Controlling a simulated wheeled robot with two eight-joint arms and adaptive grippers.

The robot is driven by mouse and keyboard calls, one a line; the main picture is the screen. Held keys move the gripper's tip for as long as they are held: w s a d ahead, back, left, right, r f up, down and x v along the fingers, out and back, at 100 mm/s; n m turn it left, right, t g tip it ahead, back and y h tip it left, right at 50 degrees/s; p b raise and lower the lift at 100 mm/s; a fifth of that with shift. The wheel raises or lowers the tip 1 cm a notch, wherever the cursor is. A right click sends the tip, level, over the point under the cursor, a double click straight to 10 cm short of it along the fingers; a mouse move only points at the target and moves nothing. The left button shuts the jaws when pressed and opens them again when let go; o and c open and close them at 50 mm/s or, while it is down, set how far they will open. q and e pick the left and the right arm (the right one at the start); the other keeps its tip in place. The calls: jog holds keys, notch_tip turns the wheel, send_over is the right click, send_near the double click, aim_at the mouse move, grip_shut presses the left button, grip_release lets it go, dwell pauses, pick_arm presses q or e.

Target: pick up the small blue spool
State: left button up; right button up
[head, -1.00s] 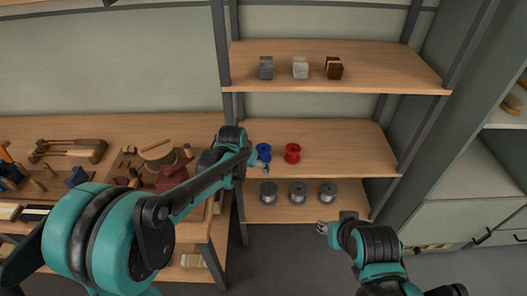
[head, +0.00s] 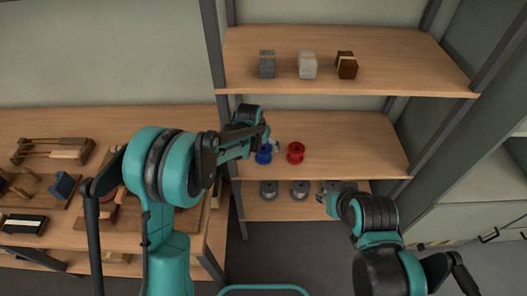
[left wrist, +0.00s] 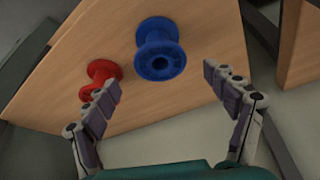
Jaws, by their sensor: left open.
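The small blue spool (head: 264,154) stands on the middle shelf, near its left post. In the left wrist view the blue spool (left wrist: 160,50) is beyond the fingertips, between their lines and clear of both. My left gripper (left wrist: 160,80) is open and empty. In the head view my left gripper (head: 272,146) is at the blue spool, its fingers partly hidden by the arm. My right gripper (head: 328,192) is in front of the lower shelf, and its jaw opening is too small to make out.
A red spool (head: 296,152) stands just right of the blue one; it also shows in the left wrist view (left wrist: 100,78). Grey spools (head: 300,190) stand on the lower shelf. Several blocks (head: 307,66) sit on the top shelf. A workbench with tools (head: 60,150) is at left.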

aim_at(263, 149)
pick_arm(q)
jog(key=shift+f, duration=0.45)
jog(key=b+x, duration=0.2)
jog(key=x, duration=0.3)
jog(key=shift+a+b, duration=0.1)
jog(key=shift+b, duration=0.25)
jog(key=shift+r, duration=0.1)
jog(key=shift+c, duration=0.4)
jog(key=shift+s, duration=0.1)
jog(key=c, duration=1.2)
